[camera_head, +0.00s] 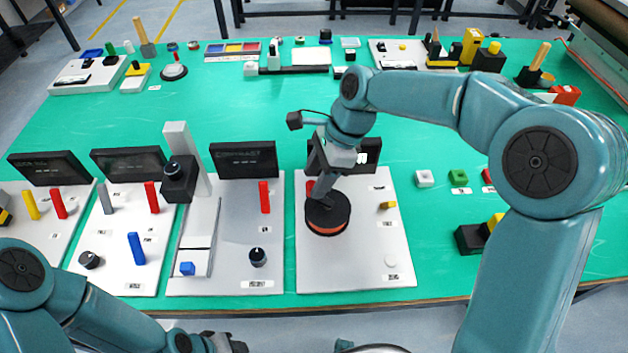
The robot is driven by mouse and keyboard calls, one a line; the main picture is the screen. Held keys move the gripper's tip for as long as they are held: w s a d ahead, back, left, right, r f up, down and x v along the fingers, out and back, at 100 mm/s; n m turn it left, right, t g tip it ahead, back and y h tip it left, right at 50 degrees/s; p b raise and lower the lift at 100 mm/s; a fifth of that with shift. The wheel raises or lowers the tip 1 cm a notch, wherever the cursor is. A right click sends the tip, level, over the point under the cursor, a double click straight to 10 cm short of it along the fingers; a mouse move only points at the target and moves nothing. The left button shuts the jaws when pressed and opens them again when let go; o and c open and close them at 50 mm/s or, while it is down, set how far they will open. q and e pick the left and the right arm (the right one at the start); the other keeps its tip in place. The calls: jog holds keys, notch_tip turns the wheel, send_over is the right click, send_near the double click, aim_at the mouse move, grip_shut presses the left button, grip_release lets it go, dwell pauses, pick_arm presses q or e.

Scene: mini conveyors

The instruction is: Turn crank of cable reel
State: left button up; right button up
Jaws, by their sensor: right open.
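The cable reel (329,222), a round black disc with an orange band, sits on the rightmost white board in the front row. My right gripper (320,192) points down over the back edge of the reel and is open. I cannot tell whether it touches the reel. The crank is not clearly visible and may be hidden behind the gripper. My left gripper (228,343) shows only in part at the bottom edge, away from the reel. I cannot tell its opening.
The white board (340,270) also bears a yellow part (388,206) and a white knob (391,261). A dark display (365,152) stands behind the reel, partly covered by my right arm. A board with a tall grey post (190,150) stands to the left. The green table's middle is clear.

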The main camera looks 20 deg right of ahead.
jog(key=shift+a+f, duration=0.2)
jog(key=shift+f, duration=0.35)
jog(key=shift+s+a+f, duration=0.1)
jog(key=shift+a+f, duration=0.05)
grip_shut()
